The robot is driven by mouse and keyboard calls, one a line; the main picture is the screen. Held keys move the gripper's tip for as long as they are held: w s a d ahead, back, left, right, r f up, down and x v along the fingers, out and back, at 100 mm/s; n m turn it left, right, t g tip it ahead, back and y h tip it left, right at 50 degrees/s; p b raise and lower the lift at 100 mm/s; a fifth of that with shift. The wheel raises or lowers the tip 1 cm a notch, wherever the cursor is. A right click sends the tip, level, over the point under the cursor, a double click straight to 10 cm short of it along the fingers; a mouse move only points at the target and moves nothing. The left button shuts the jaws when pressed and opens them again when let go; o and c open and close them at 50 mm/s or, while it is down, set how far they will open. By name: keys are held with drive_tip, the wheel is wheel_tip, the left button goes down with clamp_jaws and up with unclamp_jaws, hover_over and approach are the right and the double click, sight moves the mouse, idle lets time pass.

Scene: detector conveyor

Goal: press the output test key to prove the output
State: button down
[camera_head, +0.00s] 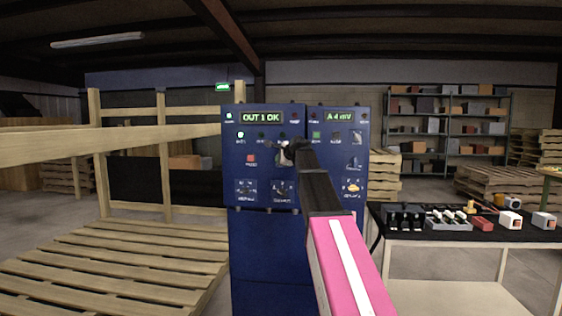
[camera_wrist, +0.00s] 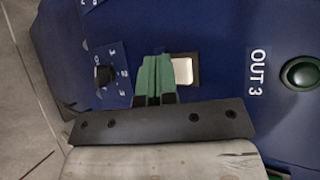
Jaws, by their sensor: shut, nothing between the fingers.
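A blue cabinet (camera_head: 262,178) stands ahead in the head view. Its left display (camera_head: 261,117) reads "OUT 1 OK". A green lamp (camera_head: 240,134) is lit below it. My gripper (camera_head: 284,150) is in front of the left panel and hides part of it. In the wrist view my gripper's green fingers (camera_wrist: 154,78) are shut and empty. A pale square key (camera_wrist: 183,70) in a dark surround sits right beside the fingertips; I cannot tell whether they touch it, and its label does not show. A dark green round lamp (camera_wrist: 301,74) marked "OUT 3" is further right.
A black rotary selector (camera_wrist: 104,75) is left of the fingers in the wrist view. A red key (camera_head: 250,159) is on the left panel. A second display (camera_head: 339,116) is on the right panel. A table (camera_head: 455,238) with parts stands right; pallets (camera_head: 110,265) lie left.

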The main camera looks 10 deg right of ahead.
drive_tip(key=shift+s, duration=0.2)
drive_tip(key=s, duration=0.1)
drive_tip(key=s+a, duration=0.1)
drive_tip(key=s, duration=0.2)
drive_tip(key=shift+s+a, duration=0.3)
drive_tip(key=shift+s, duration=0.05)
idle(0.3)
idle(0.4)
drive_tip(key=s+f+n+g+h, duration=0.1)
drive_tip(key=s+f+n+g, duration=0.2)
drive_tip(key=f, duration=0.8)
drive_tip(key=s+f+n+g, duration=0.15)
drive_tip(key=s+f, duration=0.35)
drive_tip(key=f, duration=0.7)
drive_tip(key=s+f+n+g+h, duration=0.15)
drive_tip(key=s+f+n, duration=0.25)
drive_tip(key=f, duration=0.7)
drive_tip(key=s+f+n+g+h, duration=0.2)
drive_tip(key=s+f+n+g, duration=0.4)
drive_tip(key=s+f, duration=1.6)
drive_tip(key=s+n, duration=0.1)
drive_tip(key=n, duration=0.2)
drive_tip(key=shift+d+f, duration=0.4)
drive_tip(key=shift+s, duration=0.1)
